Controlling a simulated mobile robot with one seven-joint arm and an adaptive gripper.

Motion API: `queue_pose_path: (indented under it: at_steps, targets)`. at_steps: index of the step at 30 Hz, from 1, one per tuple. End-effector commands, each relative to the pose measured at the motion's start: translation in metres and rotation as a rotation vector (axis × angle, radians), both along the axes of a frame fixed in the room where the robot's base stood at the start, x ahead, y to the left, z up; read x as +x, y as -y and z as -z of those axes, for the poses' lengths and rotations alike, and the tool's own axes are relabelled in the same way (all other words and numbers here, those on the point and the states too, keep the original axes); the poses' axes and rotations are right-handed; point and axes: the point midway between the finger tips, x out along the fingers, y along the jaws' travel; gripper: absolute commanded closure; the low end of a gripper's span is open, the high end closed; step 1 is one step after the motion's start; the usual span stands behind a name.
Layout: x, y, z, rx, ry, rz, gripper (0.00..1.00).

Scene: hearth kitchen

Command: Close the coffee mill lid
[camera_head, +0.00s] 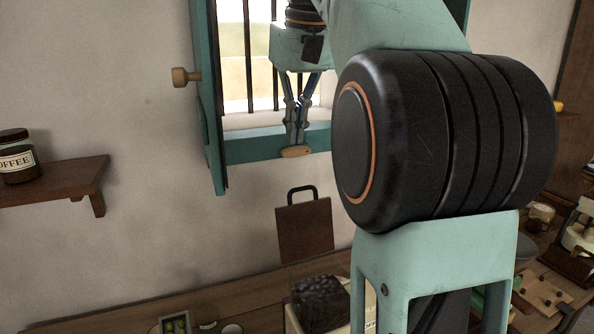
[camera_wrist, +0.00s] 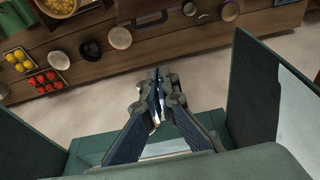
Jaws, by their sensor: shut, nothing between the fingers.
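A cream box with dark beans in its open top, probably the coffee mill (camera_head: 320,302), stands on the counter at the bottom of the head view, partly cut off by the frame and my arm. A brown panel with a black loop handle, perhaps its lid (camera_head: 305,232), stands upright behind it; I cannot tell whether they are joined. What may be the same panel shows at the top of the wrist view (camera_wrist: 130,10). My gripper (camera_head: 296,140) is shut and empty, high above the mill in front of the window; its fingertips show in the wrist view (camera_wrist: 157,98).
A teal window frame (camera_head: 265,145) surrounds the gripper, with an open shutter (camera_head: 208,100) at left and a tan knob (camera_head: 296,151) just below the fingertips. A shelf (camera_head: 65,184) with a coffee jar (camera_head: 17,160) is at left. The counter (camera_wrist: 115,50) carries bowls and trays.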

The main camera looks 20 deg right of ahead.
Motion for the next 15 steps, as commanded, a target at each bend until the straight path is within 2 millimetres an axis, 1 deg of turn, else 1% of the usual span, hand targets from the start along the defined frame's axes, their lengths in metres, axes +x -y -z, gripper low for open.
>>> queue_pose_path:
  at_steps: [1,5,14,15]
  targets:
    - [0.001,0.0,0.009,0.0,-0.003,0.001,1.0]
    - [0.006,0.0,0.033,0.0,-0.003,0.001,1.0]
    - [0.021,0.001,0.094,-0.002,-0.003,0.001,1.0]
    - [0.013,0.002,0.086,-0.003,0.005,0.003,1.0]
